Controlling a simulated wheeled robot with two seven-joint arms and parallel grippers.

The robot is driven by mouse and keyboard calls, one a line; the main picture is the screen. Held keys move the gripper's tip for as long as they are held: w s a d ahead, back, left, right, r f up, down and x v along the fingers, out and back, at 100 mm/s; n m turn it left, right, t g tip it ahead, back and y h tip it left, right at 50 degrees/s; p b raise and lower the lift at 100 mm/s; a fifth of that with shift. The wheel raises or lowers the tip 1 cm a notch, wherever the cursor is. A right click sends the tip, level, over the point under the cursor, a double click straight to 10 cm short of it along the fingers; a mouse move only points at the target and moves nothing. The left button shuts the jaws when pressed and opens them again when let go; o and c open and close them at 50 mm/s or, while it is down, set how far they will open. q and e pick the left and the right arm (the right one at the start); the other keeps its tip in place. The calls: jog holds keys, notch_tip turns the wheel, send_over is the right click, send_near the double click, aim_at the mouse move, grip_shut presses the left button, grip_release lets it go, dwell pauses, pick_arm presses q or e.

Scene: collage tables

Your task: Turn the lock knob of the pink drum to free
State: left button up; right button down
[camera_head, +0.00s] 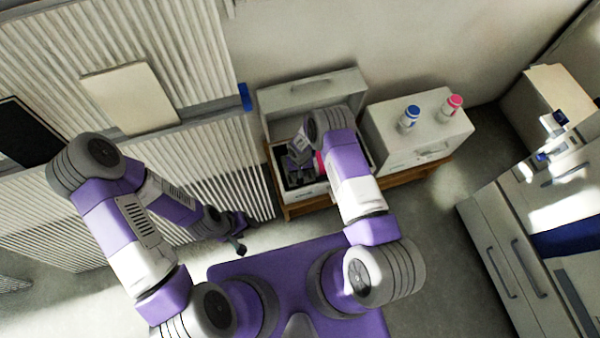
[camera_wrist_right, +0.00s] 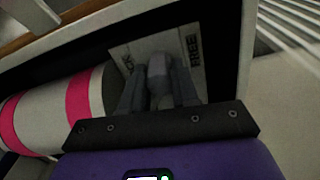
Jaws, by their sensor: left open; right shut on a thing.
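The pink drum (camera_wrist_right: 85,98), white with pink bands, lies in a box with a raised lid; a bit of its pink (camera_head: 320,163) shows beside my right arm in the head view. The grey lock knob (camera_wrist_right: 157,66) stands on a pale plate marked FREE on the right, with a partly hidden word on the left. My right gripper (camera_wrist_right: 158,95) is shut on the knob; its fingers hide part of it. In the head view my right gripper (camera_head: 299,160) is inside the box. My left gripper (camera_head: 238,246) is open and empty, away from the box.
The open box (camera_head: 282,172) stands on a low wooden table (camera_head: 300,207), its lid (camera_head: 312,92) raised behind. A closed white case (camera_head: 392,143) to the right carries a blue-capped bottle (camera_head: 409,118) and a pink-capped bottle (camera_head: 451,107). Cabinets stand at the far right.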

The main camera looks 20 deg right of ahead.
jog(key=n+b, duration=0.1)
jog(key=n, duration=0.2)
jog(key=shift+f, duration=0.1)
jog(key=n+b, duration=0.1)
jog(key=n, duration=0.1)
jog(key=shift+n, duration=0.3)
jog(key=n, duration=0.4)
jog(key=shift+w+n, duration=0.1)
jog(key=shift+n, duration=0.2)
jog(key=n, duration=0.4)
jog(key=shift+n, duration=0.3)
jog(key=c, duration=0.8)
grip_release()
jog(key=shift+c, duration=0.2)
